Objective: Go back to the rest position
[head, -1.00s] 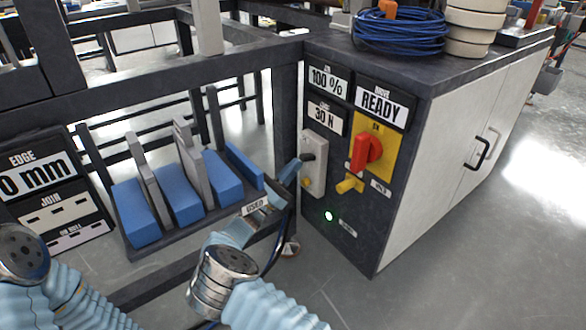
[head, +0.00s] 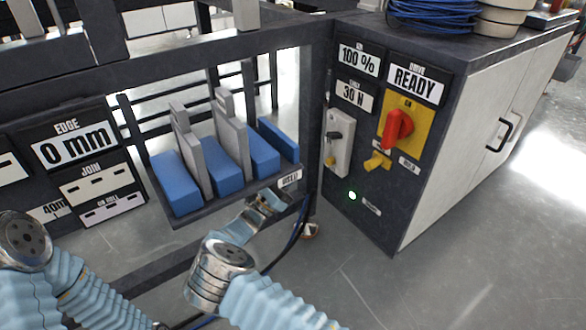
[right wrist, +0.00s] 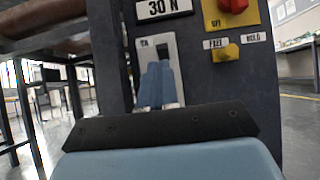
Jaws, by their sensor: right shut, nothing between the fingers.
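My right gripper (head: 268,198) is shut and empty in the head view, below the rack tray and left of the control panel. It is apart from the grey switch box (head: 339,145) with its dark lever. In the right wrist view its blue fingers (right wrist: 157,84) are together in front of the light switch plate (right wrist: 170,55), overlapping it in the picture. My left arm shows only as a wrist joint and sleeve at the lower left of the head view; its gripper is out of view.
The dark tray (head: 222,207) holds blue blocks and grey plates. The panel carries a red knob (head: 397,128), a yellow knob (head: 377,161) and a lit green lamp (head: 352,196). A "0 mm" sign (head: 72,147) hangs left. Floor right of the cabinet is clear.

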